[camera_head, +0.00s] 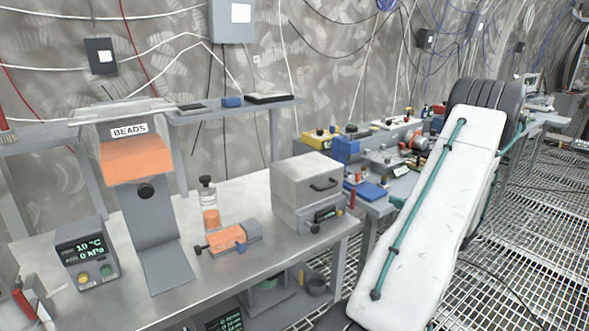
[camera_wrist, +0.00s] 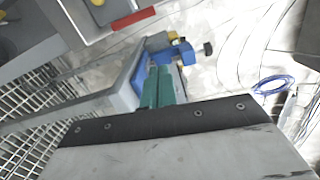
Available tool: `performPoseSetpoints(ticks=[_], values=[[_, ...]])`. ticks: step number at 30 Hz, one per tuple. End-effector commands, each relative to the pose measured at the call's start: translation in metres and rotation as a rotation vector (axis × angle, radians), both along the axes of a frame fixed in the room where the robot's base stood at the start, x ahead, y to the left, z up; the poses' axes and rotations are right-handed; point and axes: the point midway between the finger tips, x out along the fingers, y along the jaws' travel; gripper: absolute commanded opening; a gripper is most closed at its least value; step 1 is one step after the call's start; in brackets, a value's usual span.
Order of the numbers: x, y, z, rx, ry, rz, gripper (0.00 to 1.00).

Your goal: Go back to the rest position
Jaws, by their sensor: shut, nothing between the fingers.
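My gripper (camera_wrist: 158,87) shows in the wrist view as two teal fingers side by side beyond a dark plate edge. The fingers are shut, with nothing seen between them. A blue object and a yellow part lie beyond the fingertips in that view; I cannot tell how far off they are. In the head view my white arm link, with a teal tube along it, rises on the right side to a dark ribbed joint. My gripper is not seen there.
A steel bench (camera_head: 120,308) holds an orange bead dispenser (camera_head: 135,160), a display box (camera_head: 87,255), a bottle (camera_head: 207,194), an orange-and-grey clamp device (camera_head: 228,238) and a grey drawer box (camera_head: 307,188). A further bench carries a blue box (camera_head: 346,150). Grating floor (camera_head: 535,235) lies open at right.

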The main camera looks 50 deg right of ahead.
Motion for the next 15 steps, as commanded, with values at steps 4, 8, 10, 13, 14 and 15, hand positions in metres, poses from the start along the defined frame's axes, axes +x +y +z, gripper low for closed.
performPoseSetpoints(ticks=[4, 8, 10, 13, 14, 15], values=[[-0.001, -0.001, 0.000, 0.005, -0.001, -0.001, 0.00], [0.000, 0.003, -0.004, 0.079, 0.002, 0.013, 0.00], [0.002, 0.020, -0.016, 0.173, 0.031, 0.068, 0.00], [0.006, 0.057, -0.023, 0.301, 0.101, 0.173, 0.00], [0.011, 0.070, -0.021, 0.331, 0.129, 0.215, 0.00], [0.020, 0.087, -0.016, 0.361, 0.172, 0.272, 0.00]])
